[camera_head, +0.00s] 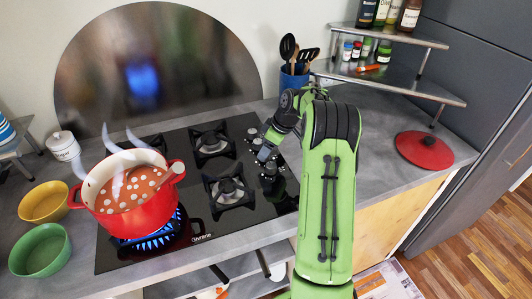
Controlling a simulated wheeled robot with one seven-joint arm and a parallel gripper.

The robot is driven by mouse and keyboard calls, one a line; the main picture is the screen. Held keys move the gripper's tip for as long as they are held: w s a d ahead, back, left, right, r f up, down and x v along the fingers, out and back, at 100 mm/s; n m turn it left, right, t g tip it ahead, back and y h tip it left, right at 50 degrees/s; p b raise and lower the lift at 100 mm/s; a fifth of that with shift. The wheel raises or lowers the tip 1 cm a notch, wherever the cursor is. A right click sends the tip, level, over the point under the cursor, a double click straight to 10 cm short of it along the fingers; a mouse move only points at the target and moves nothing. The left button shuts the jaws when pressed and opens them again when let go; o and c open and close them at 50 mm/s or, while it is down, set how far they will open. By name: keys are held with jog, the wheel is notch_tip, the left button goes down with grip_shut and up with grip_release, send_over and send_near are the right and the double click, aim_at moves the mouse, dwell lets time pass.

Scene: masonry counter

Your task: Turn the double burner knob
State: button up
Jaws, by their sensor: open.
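The black glass cooktop (150,255) has a column of dark knobs along its right side, including a knob (268,188) near the front. I cannot tell which one is the double burner knob. My gripper (265,156) points down over the knob column, with its fingertips close to the knobs. It is open, and I cannot tell whether it touches a knob. My green arm and wrist hide part of the area right of the knobs. Blue flames (152,241) burn under a red pot (135,212) on the front left burner.
Yellow (45,203) and green (40,252) bowls stand left. A blue utensil holder (293,84) is behind my wrist. A red lid (424,150) lies right, below a corner shelf (392,80).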

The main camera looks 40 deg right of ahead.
jog(key=shift+x, duration=0.9)
jog(key=shift+r, duration=0.1)
jog(key=shift+c, duration=0.2)
